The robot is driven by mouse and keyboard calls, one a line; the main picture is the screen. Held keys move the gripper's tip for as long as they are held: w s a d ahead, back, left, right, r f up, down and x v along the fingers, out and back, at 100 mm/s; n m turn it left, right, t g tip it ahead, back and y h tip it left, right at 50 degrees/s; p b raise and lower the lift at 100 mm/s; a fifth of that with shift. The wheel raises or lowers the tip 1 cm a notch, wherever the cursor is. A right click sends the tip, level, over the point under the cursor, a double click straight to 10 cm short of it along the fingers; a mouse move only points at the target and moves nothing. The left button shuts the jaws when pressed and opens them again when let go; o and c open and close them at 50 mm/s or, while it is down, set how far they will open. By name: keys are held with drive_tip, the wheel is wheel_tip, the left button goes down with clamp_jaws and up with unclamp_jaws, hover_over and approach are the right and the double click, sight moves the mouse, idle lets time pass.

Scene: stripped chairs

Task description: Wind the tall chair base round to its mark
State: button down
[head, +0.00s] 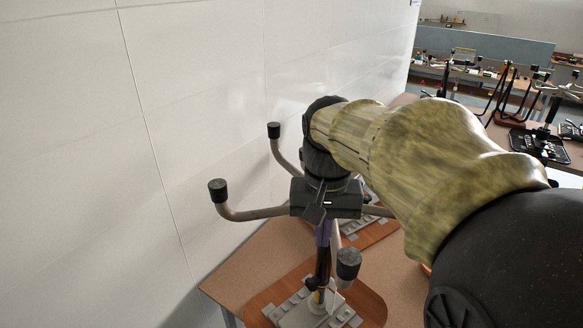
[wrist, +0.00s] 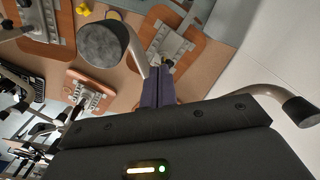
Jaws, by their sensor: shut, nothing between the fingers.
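The tall chair base (head: 240,213) shows grey bent spokes with black end caps around my wrist in the head view. One cap (wrist: 103,43) and its spoke are close on the left of the wrist view, and another spoke (wrist: 266,90) is at the right. My gripper (head: 322,248) points down among the spokes, with its purple fingers (wrist: 158,75) together and nothing between them. Whether a finger touches a spoke cannot be told. My wrist and arm hide the hub and part of the spokes. I cannot make out the mark.
Below are grey foot plates (head: 302,314) on reddish wooden boards, on a brown tabletop (head: 240,262). A white tiled wall (head: 190,110) stands close on the left. Other stripped chairs (head: 507,95) and benches are at the back right.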

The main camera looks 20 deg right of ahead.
wheel_tip(320, 180, up, 7)
drive_tip(key=p, duration=0.5)
drive_tip(key=shift+w, duration=0.25)
